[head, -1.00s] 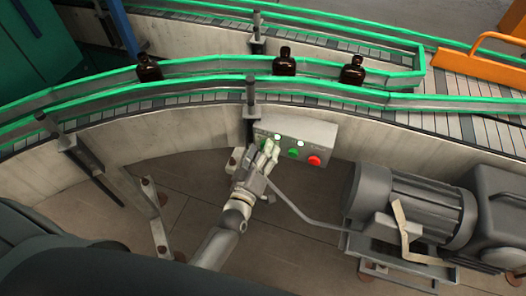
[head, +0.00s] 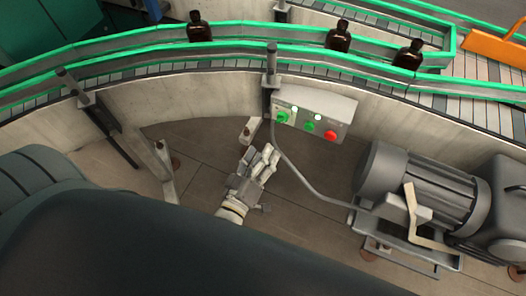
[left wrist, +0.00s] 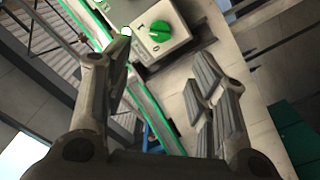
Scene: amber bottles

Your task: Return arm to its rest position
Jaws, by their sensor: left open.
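My left gripper (head: 262,163) is open and empty in the head view, over the floor below and to the left of the control box. In the left wrist view its two fingers (left wrist: 160,95) stand apart with nothing between them. The grey control box (head: 335,106) carries a green knob (head: 282,117), a white light (head: 318,114), a green button (head: 309,127) and a red button (head: 330,135). The green knob also shows in the left wrist view (left wrist: 160,31), beyond the fingertips and apart from them. My right gripper is not in view.
Three amber bottles stand on the green-railed conveyor: one at left (head: 199,28), one in the middle (head: 339,37), one at right (head: 409,54). A grey motor (head: 420,195) stands at right. A bent grey conduit (head: 300,183) runs between box and motor. Bare floor (head: 205,150) surrounds the gripper.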

